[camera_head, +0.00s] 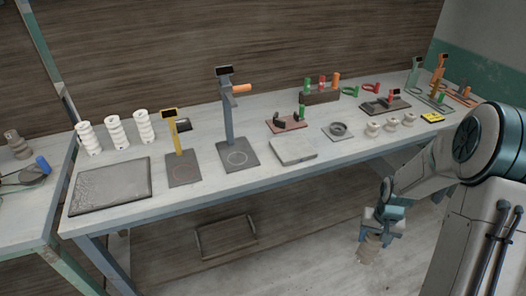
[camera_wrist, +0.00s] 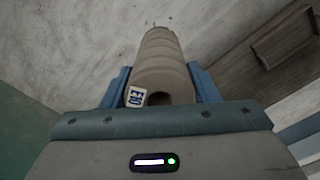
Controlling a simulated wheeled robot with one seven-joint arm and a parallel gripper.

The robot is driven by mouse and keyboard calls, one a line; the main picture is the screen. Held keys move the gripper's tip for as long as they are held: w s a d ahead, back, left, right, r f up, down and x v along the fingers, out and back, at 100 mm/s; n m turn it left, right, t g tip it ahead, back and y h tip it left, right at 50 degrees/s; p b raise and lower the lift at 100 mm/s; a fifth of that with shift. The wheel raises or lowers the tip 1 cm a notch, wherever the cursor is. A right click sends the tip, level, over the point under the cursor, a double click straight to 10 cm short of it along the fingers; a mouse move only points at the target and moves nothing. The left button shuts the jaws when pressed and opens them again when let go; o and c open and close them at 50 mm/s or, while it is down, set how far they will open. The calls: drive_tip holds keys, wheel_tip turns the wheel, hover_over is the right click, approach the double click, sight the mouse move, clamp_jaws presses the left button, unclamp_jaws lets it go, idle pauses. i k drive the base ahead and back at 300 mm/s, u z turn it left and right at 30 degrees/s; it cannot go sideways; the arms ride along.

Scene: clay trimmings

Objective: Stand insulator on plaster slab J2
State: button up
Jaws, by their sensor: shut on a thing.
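My gripper (camera_head: 381,222) is shut on a beige ribbed insulator (camera_head: 369,251) and holds it in front of the bench, below the tabletop and over the floor. In the wrist view the insulator (camera_wrist: 160,58) sits between the two blue fingers (camera_wrist: 162,84), pointing away from the camera. A small white tag with blue lettering (camera_wrist: 135,97) is on its near end. On the bench, a pale flat slab (camera_head: 293,151) lies near the front edge, and a larger dark grey slab (camera_head: 110,187) lies at the left. I cannot read J2 on either.
Three white ribbed insulators (camera_head: 115,132) stand at the back left. A yellow stand (camera_head: 176,145) and a tall grey stand (camera_head: 229,120) flank the pale slab's left. The bench edge lies between.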

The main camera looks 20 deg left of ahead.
sight(294, 146)
drive_tip(key=u, duration=0.8)
drive_tip(key=i, duration=0.15)
